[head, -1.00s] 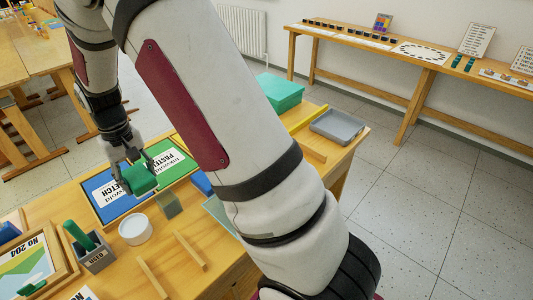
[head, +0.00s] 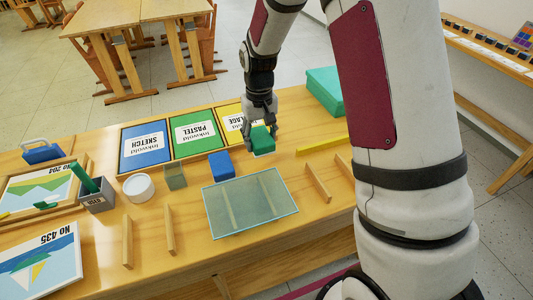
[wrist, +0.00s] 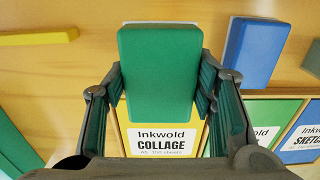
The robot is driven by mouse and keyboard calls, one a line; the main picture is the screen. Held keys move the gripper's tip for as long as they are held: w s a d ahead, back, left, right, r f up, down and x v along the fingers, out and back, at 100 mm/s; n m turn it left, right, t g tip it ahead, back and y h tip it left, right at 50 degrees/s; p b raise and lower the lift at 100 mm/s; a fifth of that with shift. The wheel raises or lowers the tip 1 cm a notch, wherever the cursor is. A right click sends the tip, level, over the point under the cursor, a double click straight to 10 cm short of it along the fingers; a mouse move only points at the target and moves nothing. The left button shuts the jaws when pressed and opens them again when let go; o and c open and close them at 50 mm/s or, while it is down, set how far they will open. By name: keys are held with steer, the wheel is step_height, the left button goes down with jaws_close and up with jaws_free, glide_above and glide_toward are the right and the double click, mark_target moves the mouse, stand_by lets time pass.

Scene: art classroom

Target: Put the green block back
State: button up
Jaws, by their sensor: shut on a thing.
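The green block (head: 262,141) is in my gripper (head: 259,129), whose fingers are shut on its sides. In the head view it hangs at the near edge of the yellow Inkwold Collage pad (head: 231,110), to the right of the blue block (head: 221,166). In the wrist view the green block (wrist: 160,72) fills the middle between the fingers, in front of the Collage label (wrist: 161,142). The blue block (wrist: 254,52) lies to its right there. Whether the green block touches the table is unclear.
A green Pastel pad (head: 197,133) and blue Sketch pad (head: 144,147) lie left of the Collage pad. A grey-green block (head: 175,176), white tub (head: 139,187) and glassy sheet (head: 250,202) lie nearby. A yellow bar (head: 322,144) and large green box (head: 325,92) are right.

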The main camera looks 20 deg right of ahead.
mark_target(261, 160)
steer(key=shift+f, duration=3)
steer(key=shift+f, duration=0.2)
steer(key=o, duration=1)
steer(key=shift+r, duration=0.1)
step_height(261, 160, up, 12)
steer(key=shift+r, duration=0.2)
